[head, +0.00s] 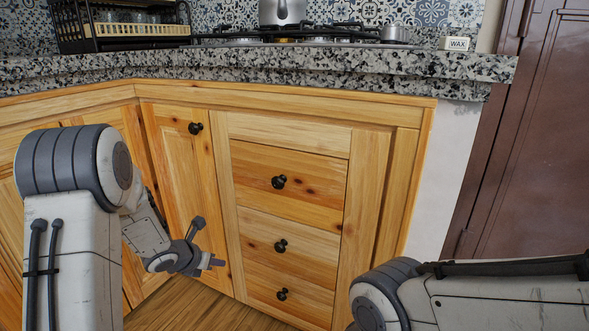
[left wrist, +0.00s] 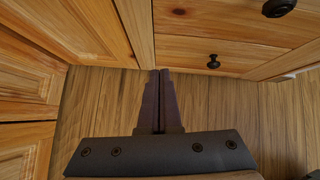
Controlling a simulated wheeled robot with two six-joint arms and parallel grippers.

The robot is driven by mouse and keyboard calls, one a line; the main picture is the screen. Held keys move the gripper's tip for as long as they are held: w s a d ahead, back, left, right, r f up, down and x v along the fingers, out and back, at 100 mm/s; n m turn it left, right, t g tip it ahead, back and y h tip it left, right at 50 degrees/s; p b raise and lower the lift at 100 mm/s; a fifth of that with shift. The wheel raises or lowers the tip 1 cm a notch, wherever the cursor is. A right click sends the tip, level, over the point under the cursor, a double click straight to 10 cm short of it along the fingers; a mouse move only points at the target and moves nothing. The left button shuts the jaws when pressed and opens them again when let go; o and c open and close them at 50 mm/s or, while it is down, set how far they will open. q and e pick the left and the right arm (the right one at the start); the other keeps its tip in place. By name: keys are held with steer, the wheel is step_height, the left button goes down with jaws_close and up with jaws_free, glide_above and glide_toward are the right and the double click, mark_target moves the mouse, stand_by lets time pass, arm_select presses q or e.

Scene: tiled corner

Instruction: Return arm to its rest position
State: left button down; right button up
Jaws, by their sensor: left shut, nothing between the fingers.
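My left arm comes in from the left in the head view, its forearm reaching down in front of the wooden cabinets. My left gripper (head: 215,261) is low in front of the cabinet corner, left of the drawers. In the left wrist view my left gripper (left wrist: 160,75) has its two fingers together, with nothing between them. It points toward the base of the cabinets above the wooden floor. My right arm shows at the lower right of the head view, but its gripper is out of the picture.
Wooden drawers (head: 290,184) with black knobs stand ahead, under a granite counter (head: 330,65). A dish rack (head: 125,28), a stove with a pot (head: 282,12) and a wax box (head: 458,44) stand on top. A brown door (head: 535,140) is at right. Wooden floor (head: 185,305) lies below.

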arm_select(q)
steer(key=s+d+r+n+g+y+p, duration=0.1)
steer(key=s+d+r+n+p, duration=0.4)
steer(key=r+n, duration=0.35)
steer(key=s+d+r+n+g+y+p, duration=0.15)
steer(key=s+d+r+n+p, duration=0.25)
steer(key=d+r+n, duration=0.4)
steer(key=s+d+r+n+g+p, duration=0.25)
steer(key=s+r+n, duration=0.2)
steer(key=s, duration=0.35)
steer(key=s+d+r+n+g+p, duration=0.1)
steer(key=s+d+r+n+p, duration=0.3)
steer(key=s, duration=0.5)
steer(key=s+d+r+n+g+p, duration=0.1)
steer(key=s+d+r+n+g, duration=0.1)
steer(key=s+n, duration=0.45)
step_height(320, 180, up, 38)
steer(key=s+p, duration=0.2)
steer(key=p, duration=3.5)
steer(key=shift+h+p, duration=0.35)
steer(key=shift+h, duration=0.1)
steer(key=shift+m, duration=0.25)
